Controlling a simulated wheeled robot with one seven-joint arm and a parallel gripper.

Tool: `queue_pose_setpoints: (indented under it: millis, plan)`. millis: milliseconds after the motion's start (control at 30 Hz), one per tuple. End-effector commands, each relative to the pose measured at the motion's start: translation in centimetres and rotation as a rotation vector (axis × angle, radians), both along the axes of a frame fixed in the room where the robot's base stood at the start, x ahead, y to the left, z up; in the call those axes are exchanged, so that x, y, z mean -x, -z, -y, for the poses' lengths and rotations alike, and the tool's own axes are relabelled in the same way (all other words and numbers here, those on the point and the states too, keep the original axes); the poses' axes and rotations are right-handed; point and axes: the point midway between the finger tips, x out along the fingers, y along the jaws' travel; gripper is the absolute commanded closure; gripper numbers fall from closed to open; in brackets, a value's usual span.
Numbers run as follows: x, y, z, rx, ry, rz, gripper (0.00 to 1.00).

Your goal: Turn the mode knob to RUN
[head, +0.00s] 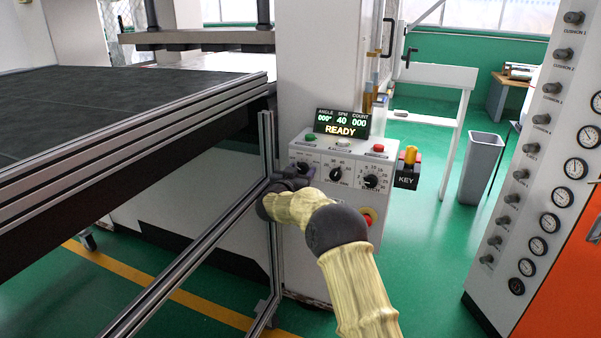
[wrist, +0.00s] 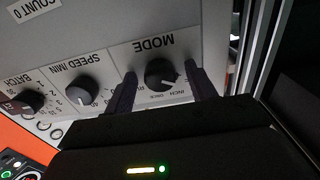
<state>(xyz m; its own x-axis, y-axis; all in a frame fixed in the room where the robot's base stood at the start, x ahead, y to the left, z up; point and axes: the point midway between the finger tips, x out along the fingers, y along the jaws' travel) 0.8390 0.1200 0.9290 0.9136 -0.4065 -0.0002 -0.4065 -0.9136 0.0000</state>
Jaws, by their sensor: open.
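The mode knob (wrist: 159,72) is a round black knob under the upside-down word MODE in the wrist view. A pale mark shows near its lower right edge, close to the small position labels; INCH is legible and a label reading RUN is not clear. My gripper (wrist: 162,82) is open, with one dark finger on each side of the knob and visible gaps between. Whether the fingertips are level with the knob in depth is hard to tell. In the head view my gripper (head: 291,181) is at the left side of the control box, covering part of the mode area.
The control box (head: 340,155) also carries the speed knob (wrist: 83,89) and batch knob (wrist: 27,102) beside the mode knob. A READY display (head: 342,124) stands on top. A red stop button (head: 369,214) and key switch (head: 408,168) sit to the right. A metal frame post (head: 268,150) stands close left.

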Motion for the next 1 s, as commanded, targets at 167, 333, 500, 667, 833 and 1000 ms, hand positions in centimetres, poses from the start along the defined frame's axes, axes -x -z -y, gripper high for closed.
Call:
queue_pose_setpoints:
  millis: [167,333,500,667,833,1000]
  plan:
    - [0.01,0.0,0.0,0.0,0.0,0.0,0.44]
    - [0.02,0.0,-0.01,0.0,0.0,0.0,0.76]
    - [0.03,-0.01,-0.01,0.0,0.0,0.0,0.89]
    - [0.04,0.0,-0.02,-0.011,0.0,0.005,0.89]
    - [0.03,0.02,-0.03,-0.049,0.0,0.022,0.89]
    - [0.04,0.06,-0.03,-0.125,0.0,0.056,0.89]
